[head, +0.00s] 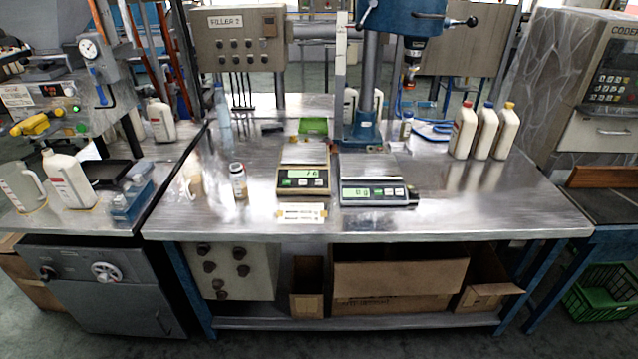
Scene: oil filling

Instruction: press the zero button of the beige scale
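The beige scale (281,190) stands on the metal workbench (450,215), left of its middle, with a flat metal pan (305,153) at its back. Its front panel has a lit green display (309,173) and a row of small buttons (303,182) below it. The digits and the button labels are too small to read surely, so I cannot tell which button is zero. Nothing large rests on the pan. Neither of my grippers shows in the head view.
A darker scale (378,192) stands close on the right. A small labelled bottle (238,182) is to the left, and a pale label card (301,214) lies in front. A blue press column (366,128) rises behind. Several white bottles (483,133) stand back right. The bench's front right is clear.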

